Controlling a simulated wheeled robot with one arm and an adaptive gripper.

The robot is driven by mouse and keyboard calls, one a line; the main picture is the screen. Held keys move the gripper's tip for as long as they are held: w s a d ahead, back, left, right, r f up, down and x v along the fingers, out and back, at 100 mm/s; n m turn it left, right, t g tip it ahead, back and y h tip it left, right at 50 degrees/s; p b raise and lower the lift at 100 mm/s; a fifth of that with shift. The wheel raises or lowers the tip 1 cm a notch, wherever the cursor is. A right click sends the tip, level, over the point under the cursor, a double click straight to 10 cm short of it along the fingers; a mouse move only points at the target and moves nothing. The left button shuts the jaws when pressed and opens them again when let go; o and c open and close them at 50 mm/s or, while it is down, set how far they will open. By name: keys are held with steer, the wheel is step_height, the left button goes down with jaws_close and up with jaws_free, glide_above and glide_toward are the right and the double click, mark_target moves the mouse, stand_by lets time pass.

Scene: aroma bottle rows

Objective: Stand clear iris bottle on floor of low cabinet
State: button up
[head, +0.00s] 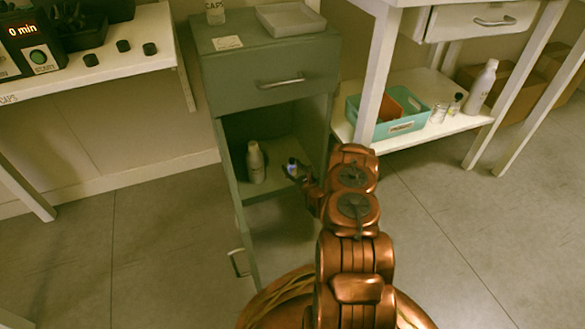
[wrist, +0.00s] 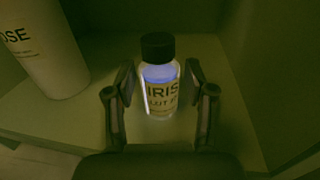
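The clear iris bottle (wrist: 160,92), with a black cap and an IRIS label, looks upright inside the low cabinet (head: 227,165). Its base appears to be on the cabinet floor (wrist: 110,130). My gripper (wrist: 160,82) is around the bottle, one finger on each side, with a narrow gap showing at both sides. In the head view my gripper (head: 297,170) reaches into the open front of the cabinet, and the bottle (head: 292,164) shows small and partly covered at its tip.
A white ROSE bottle (wrist: 45,50) stands left of the iris bottle; it also shows in the head view (head: 255,163). The cabinet's side walls are close. To the right, a low shelf (head: 450,122) carries a teal bin (head: 372,130) and several bottles.

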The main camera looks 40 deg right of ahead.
steer(key=shift+o, duration=0.2)
steer(key=shift+r, duration=0.15)
steer(key=shift+s+r, duration=0.1)
steer(key=shift+s, duration=0.2)
steer(key=s+a+p, duration=0.1)
steer(key=s+p, duration=0.4)
steer(key=s, duration=0.6)
steer(key=shift+s, duration=0.2)
